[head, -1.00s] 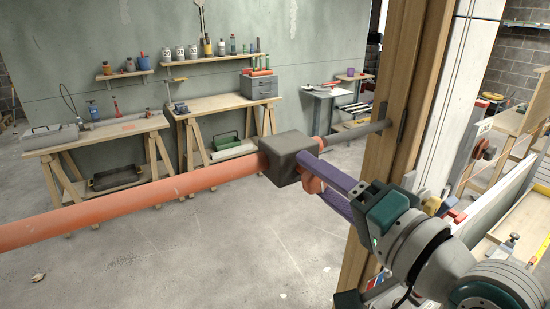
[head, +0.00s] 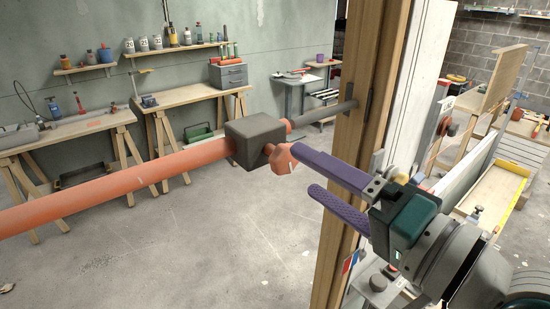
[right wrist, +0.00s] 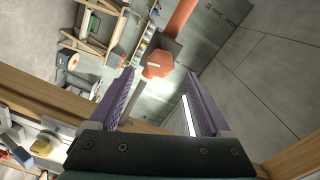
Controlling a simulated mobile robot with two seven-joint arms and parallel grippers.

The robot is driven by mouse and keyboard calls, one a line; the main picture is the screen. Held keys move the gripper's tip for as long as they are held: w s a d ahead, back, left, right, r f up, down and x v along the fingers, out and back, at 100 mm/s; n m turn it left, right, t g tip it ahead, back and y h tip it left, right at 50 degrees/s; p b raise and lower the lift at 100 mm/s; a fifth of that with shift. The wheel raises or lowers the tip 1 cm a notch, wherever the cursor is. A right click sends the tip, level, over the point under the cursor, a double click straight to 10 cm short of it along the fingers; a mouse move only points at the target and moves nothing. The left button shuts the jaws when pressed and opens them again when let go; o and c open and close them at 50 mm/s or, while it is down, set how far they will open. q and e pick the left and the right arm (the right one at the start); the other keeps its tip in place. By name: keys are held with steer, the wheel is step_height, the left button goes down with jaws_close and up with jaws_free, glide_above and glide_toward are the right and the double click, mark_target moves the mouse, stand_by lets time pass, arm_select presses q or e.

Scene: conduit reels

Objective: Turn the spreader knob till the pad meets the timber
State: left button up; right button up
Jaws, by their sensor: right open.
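The spreader is an orange tube (head: 120,188) with a dark grey box (head: 257,141), an orange lobed knob (head: 281,160) on the box, and a grey rod (head: 320,115). The rod runs to a thin dark pad (head: 370,103) at the timber post (head: 388,70). I cannot tell whether pad and timber touch. My right gripper (head: 303,171) is open and empty, its purple fingers just to the right of the knob. In the right wrist view the knob (right wrist: 157,66) shows between the fingertips (right wrist: 158,72), seemingly beyond them. My left gripper is out of view.
Two trestle benches (head: 205,97) stand along the back wall, below a shelf (head: 175,50) with bottles. A white panel (head: 425,75) stands right of the post. A wooden tray (head: 492,195) is at the right.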

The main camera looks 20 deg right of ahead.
steer(key=shift+v, duration=2.05)
steer(key=shift+a, duration=0.1)
